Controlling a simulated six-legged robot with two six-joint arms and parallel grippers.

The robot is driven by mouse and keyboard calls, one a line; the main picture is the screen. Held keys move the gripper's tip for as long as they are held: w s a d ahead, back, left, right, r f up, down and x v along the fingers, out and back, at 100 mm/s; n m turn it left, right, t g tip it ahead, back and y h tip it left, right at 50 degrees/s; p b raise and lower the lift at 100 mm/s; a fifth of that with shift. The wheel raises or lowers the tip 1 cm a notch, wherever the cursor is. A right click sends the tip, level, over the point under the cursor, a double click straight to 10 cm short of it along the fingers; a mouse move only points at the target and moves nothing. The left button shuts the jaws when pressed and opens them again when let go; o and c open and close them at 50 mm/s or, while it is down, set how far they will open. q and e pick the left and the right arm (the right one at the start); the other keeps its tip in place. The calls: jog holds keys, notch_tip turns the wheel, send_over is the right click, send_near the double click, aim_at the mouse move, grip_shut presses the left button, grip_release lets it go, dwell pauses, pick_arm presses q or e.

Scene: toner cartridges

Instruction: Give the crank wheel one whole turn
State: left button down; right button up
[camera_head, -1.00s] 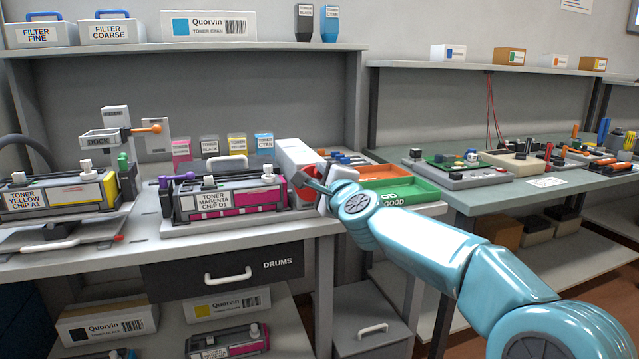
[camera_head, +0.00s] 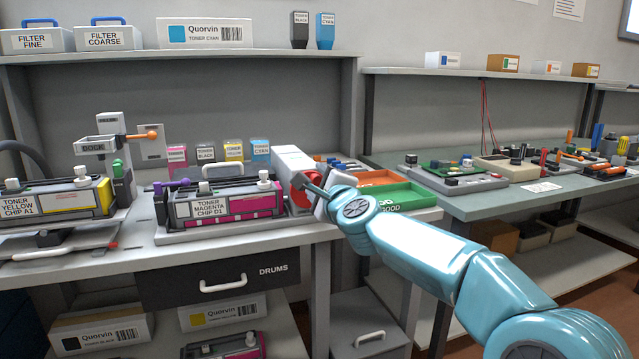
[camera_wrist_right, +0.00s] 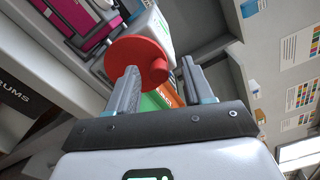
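The crank wheel is a red disc (camera_head: 297,190) with a short red knob, on the right end of a white housing (camera_head: 294,158) beside the magenta toner cartridge (camera_head: 228,206). In the right wrist view the wheel (camera_wrist_right: 134,58) lies just beyond my fingers, its knob showing between them. My right gripper (camera_wrist_right: 158,76) is open; its two grey fingers stand apart on either side of the knob. I cannot tell whether either finger touches it. In the head view my right gripper (camera_head: 318,193) partly hides the wheel. My left gripper is not in view.
A green bin (camera_head: 408,197) and an orange bin (camera_head: 372,178) stand close behind my right gripper. The magenta cartridge and a yellow one (camera_head: 60,200) occupy the bench (camera_head: 120,262). A drawer marked DRUMS (camera_head: 215,277) is below.

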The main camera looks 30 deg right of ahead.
jog(key=v, duration=1.6)
jog(key=shift+s, duration=0.2)
jog(key=shift+d+f, duration=0.1)
